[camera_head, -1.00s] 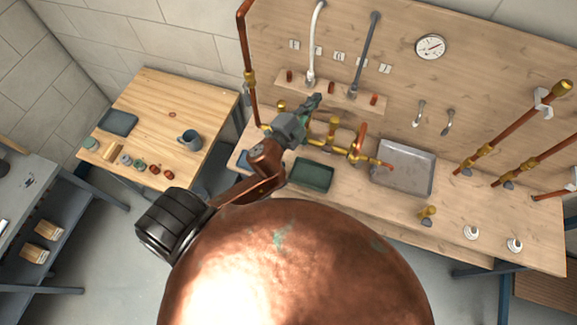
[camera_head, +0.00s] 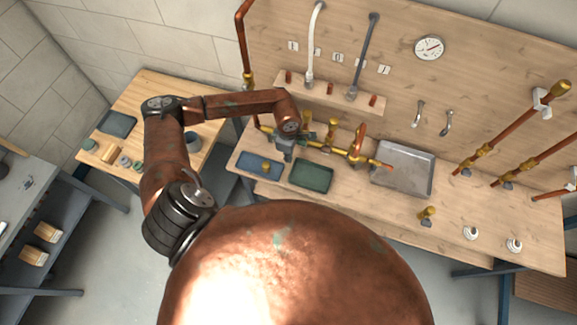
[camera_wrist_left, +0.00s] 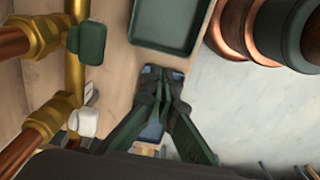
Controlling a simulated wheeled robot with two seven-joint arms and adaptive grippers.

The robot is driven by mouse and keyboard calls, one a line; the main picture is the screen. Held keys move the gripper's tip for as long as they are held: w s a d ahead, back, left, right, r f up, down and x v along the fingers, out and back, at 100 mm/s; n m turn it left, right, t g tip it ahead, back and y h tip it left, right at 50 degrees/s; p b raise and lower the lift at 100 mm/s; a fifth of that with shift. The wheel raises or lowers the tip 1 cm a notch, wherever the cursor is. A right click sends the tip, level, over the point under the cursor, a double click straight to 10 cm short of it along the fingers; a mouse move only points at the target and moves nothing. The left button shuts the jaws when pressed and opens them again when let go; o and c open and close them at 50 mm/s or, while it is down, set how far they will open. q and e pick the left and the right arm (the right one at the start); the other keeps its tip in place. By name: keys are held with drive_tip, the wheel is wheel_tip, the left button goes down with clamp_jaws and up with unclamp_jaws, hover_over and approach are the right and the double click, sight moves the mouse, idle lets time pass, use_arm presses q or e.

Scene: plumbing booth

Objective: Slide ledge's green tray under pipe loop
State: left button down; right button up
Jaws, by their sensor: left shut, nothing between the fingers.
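The green tray (camera_head: 312,176) lies on the wooden ledge in the head view, flat and apparently empty. The brass and copper pipe loop (camera_head: 354,148) stands just behind it and to its right. My left gripper (camera_head: 287,156) is beside the tray's left back corner, between it and the blue tray. In the left wrist view the green tray (camera_wrist_left: 172,25) lies ahead of my left gripper (camera_wrist_left: 163,80), whose fingers are together and empty. The pipe loop (camera_wrist_left: 76,70) runs along the left there. My right gripper is not in view.
The blue tray (camera_head: 246,161), with a brass fitting in it, lies left of the green tray. A grey metal tray (camera_head: 405,165) lies to the right. A brass fitting (camera_head: 427,214) stands near the front edge. Bare ledge (camera_head: 365,201) shows in front of the pipes.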

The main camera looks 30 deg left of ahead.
sight(318, 181)
use_arm(q)
drive_tip(key=f+p, duration=0.1)
drive_tip(key=f, duration=0.9)
drive_tip(key=shift+a+p, duration=0.2)
drive_tip(key=shift+p, duration=0.15)
drive_tip(key=w+d+b, duration=0.1)
drive_tip(key=d+b, duration=0.1)
drive_tip(key=d, duration=0.2)
drive_tip(key=w+d+b, duration=0.1)
drive_tip(key=d+b, duration=0.1)
drive_tip(key=d, duration=0.2)
drive_tip(key=w+d+b, duration=0.1)
drive_tip(key=d, duration=0.4)
drive_tip(key=shift+d+b, duration=0.1)
drive_tip(key=shift+b, duration=0.3)
drive_tip(key=shift+r, duration=0.1)
